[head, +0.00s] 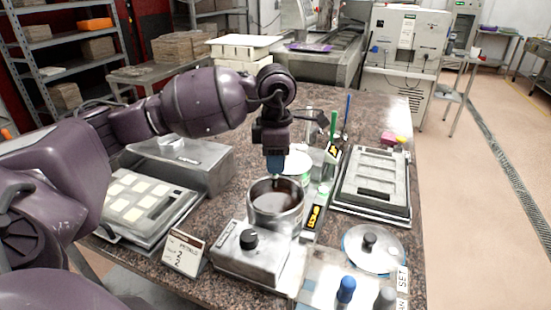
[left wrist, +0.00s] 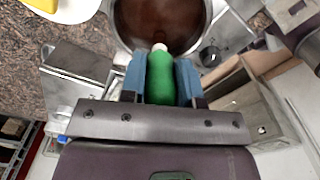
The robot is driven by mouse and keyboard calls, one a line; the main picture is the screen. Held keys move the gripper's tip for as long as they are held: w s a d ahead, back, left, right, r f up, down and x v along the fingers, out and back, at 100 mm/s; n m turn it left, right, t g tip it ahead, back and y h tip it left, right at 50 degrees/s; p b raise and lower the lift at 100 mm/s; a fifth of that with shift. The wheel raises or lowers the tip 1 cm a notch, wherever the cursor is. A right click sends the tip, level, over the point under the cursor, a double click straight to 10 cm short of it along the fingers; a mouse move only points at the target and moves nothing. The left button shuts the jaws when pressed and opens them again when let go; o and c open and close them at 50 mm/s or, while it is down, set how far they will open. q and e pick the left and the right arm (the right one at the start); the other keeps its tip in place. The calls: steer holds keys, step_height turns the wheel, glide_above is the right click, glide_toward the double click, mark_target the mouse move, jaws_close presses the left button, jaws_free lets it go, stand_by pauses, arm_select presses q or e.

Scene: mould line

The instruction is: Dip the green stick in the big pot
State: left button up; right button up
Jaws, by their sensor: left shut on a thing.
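The big pot (head: 275,205) is a round metal pot with dark brown liquid, standing behind a control box with a black knob. The pot (left wrist: 160,20) also shows at the top of the left wrist view. My left gripper (head: 275,165) points down above the pot. In the left wrist view its blue fingers (left wrist: 160,80) are shut on a green stick (left wrist: 160,88) with a pale tip, which overlaps the pot's liquid in that view. I cannot tell whether the tip touches the liquid. In the head view the stick is mostly hidden by the fingers. My right gripper is not in view.
A round lid (head: 372,248) lies front right. A green-handled tool (head: 333,125) and a blue one (head: 347,112) stand behind the pot.

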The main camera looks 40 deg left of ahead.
arm_select(q)
steer(key=shift+r, duration=0.1)
steer(key=shift+r+p, duration=0.85)
steer(key=shift+r, duration=1.1)
